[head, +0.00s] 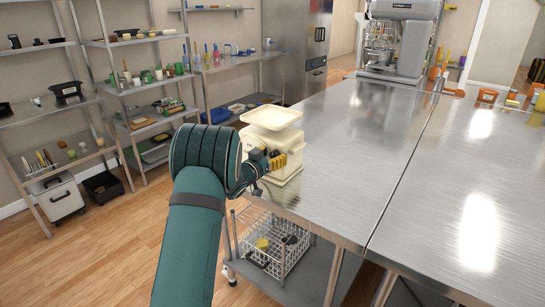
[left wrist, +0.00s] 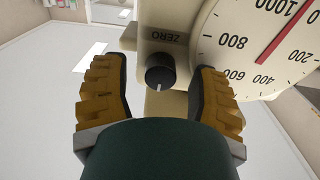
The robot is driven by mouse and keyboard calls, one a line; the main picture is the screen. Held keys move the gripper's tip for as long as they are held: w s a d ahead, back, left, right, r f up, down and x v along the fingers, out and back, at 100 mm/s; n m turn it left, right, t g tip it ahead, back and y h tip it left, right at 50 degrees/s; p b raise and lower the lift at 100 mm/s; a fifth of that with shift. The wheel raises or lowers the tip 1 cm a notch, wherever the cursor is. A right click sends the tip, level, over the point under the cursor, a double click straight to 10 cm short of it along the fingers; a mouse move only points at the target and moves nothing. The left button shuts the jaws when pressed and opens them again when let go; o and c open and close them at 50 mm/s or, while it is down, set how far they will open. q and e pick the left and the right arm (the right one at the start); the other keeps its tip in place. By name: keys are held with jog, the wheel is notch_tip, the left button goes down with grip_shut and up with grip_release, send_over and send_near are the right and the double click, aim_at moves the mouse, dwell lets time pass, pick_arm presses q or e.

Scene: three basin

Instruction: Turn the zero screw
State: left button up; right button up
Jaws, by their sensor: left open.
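The zero screw is a black round knob (left wrist: 160,72) with a white mark, below the upside-down word ZERO on a cream scale (left wrist: 160,15) in the left wrist view. In the head view the cream scale (head: 274,135), with a pan on top, stands on the steel table's near left end. My left gripper (left wrist: 160,85) is open. Its yellow ridged fingers stand on either side of the knob with gaps to both. In the head view my left gripper (head: 270,162) is in front of the scale, which hides the knob. My right gripper is not in view.
The steel table (head: 350,140) is clear right of the scale. A large mixer (head: 400,40) stands at its far end. A wire basket (head: 270,243) sits on the shelf below. Loaded shelves (head: 140,75) line the left wall.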

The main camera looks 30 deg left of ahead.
pick_arm(q)
grip_shut()
jog(key=shift+n, duration=0.4)
jog(key=n, duration=0.3)
jog(key=shift+a+r, duration=0.1)
jog(key=shift+n+p, duration=0.55)
jog(key=shift+n, duration=1.15)
grip_release()
